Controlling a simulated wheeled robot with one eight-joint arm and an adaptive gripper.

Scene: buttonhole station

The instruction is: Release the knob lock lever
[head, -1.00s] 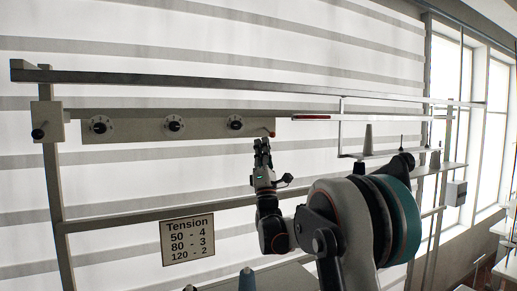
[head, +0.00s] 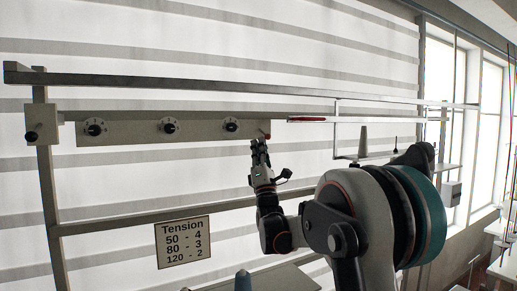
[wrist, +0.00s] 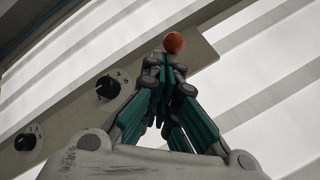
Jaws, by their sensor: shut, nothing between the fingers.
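The lock lever shows as a red-orange ball tip (head: 266,135) at the right end of the grey knob panel (head: 200,130). In the wrist view the ball (wrist: 174,42) stands just beyond my fingertips; I cannot tell whether they touch it. My gripper (head: 259,146) is shut and empty, pointing up just below the panel's right end. Its closed fingertips also show in the wrist view (wrist: 166,66). The lever's stem is hidden behind the fingers there. Three black dials sit on the panel: left (head: 95,129), middle (head: 169,126) and right (head: 231,125).
A separate box with a black knob (head: 32,134) is on the left post. A tension sign (head: 183,241) hangs below the panel. A metal rail (head: 200,80) runs above it. A rack with a grey cone (head: 363,140) stands to the right. A blue-grey cone (head: 243,280) is below.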

